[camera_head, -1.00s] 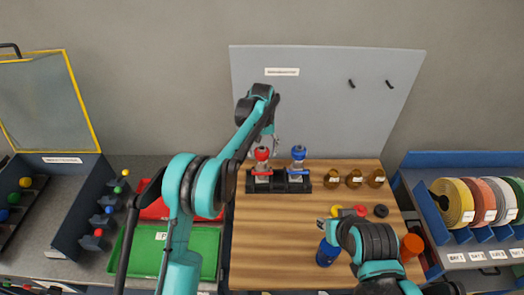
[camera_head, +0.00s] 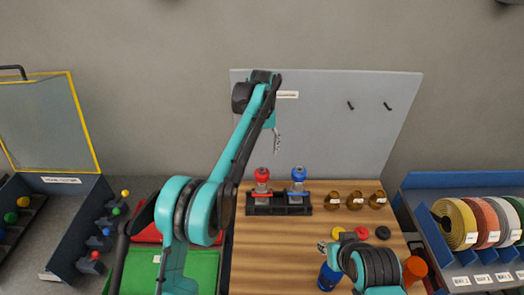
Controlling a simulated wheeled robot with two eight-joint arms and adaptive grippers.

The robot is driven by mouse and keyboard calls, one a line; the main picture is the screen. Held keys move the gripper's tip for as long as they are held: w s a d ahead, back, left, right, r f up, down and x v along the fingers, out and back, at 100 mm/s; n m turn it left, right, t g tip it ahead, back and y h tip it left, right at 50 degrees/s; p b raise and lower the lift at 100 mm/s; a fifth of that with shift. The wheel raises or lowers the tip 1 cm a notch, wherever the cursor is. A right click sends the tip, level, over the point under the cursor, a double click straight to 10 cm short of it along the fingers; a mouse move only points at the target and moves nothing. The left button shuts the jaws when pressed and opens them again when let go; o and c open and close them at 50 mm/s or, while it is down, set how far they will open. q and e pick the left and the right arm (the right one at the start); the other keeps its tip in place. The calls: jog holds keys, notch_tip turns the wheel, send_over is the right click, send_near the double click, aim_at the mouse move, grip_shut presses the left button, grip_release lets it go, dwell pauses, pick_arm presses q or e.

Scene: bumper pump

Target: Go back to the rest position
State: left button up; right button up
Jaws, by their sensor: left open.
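My left arm reaches in from the left, and its gripper (camera_head: 277,143) hangs in front of the grey back board, above the pump holder. It is small here; it looks open and nothing shows in it. Below it a red-topped pump (camera_head: 262,182) and a blue-topped pump (camera_head: 298,182) stand upright in a black holder (camera_head: 279,205). My right arm is at the lower right. A metallic end of it (camera_head: 323,246) shows beside a blue bottle (camera_head: 328,277); its jaws are mostly hidden, and I cannot tell whether they touch the bottle.
A wooden table top (camera_head: 270,250) carries several brown jars and coloured caps. An orange bottle (camera_head: 414,270) stands right of my right arm. Red and green trays (camera_head: 205,270) lie at left. A blue rack (camera_head: 420,200) of tape rolls stands right. The grey board (camera_head: 330,120) is behind.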

pick_arm(q)
jog(key=s+a+t+b, duration=0.2)
jog(key=s+a+b, duration=0.2)
jog(key=s+a, duration=0.3)
jog(key=s+a+t+b, duration=0.2)
jog(key=s+a+b, duration=0.25)
jog(key=s, duration=0.45)
jog(key=s+a+f+t+b, duration=0.1)
jog(key=s+a+f+b, duration=0.1)
jog(key=s+f, duration=0.6)
jog(key=s+a+f+t+b, duration=0.2)
jog(key=s+a+f+b, duration=0.1)
jog(key=s+f, duration=0.5)
jog(key=shift+s+a+f, duration=0.2)
jog(key=shift+s+a, duration=0.4)
jog(key=shift+s, duration=0.65)
jog(key=shift+r, duration=0.1)
